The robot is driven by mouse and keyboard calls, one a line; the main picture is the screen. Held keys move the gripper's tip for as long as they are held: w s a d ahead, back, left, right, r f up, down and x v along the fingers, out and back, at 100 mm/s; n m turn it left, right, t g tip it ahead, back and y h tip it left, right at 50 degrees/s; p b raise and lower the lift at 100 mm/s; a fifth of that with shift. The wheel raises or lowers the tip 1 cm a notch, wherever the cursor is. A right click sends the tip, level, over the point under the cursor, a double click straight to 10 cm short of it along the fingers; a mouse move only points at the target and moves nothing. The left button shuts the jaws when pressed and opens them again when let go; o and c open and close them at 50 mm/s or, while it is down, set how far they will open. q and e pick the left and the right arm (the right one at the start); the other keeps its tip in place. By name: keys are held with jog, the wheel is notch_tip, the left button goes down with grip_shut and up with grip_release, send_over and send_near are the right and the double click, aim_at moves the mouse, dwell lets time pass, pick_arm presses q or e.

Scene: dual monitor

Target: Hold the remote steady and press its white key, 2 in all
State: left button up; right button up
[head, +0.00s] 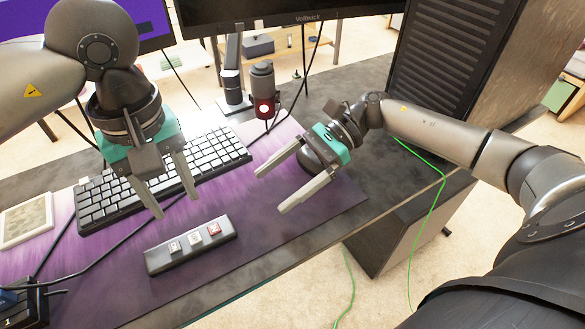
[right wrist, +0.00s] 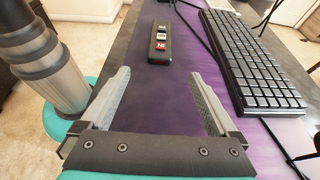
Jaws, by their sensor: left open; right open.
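The remote (head: 190,253) is a dark grey bar with three keys, lying on the purple desk mat near the desk's front edge. Its white key (head: 195,239) sits in the middle, between a red key (head: 214,229) and a greyish key (head: 174,247). My left gripper (head: 175,205) is open and empty above the mat, behind the remote, with its fingers pointing down. My right gripper (head: 272,192) is open and empty to the right of the remote, apart from it. The right wrist view shows the remote (right wrist: 153,54) ahead, beyond the open fingers (right wrist: 160,73).
A black keyboard (head: 130,205) lies behind the remote, partly hidden by my left gripper. A dark mouse (head: 312,160) is behind my right gripper. A microphone (head: 263,90), monitors (head: 290,8) and a computer tower (head: 450,60) stand farther back. The mat right of the remote is clear.

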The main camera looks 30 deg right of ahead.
aim_at(221, 227)
jog(key=x, duration=1.2)
jog(key=shift+w+a, duration=0.1)
jog(key=shift+a, duration=0.1)
jog(key=shift+c, duration=0.2)
grip_shut()
pick_arm(q)
grip_shut()
dwell(1.5)
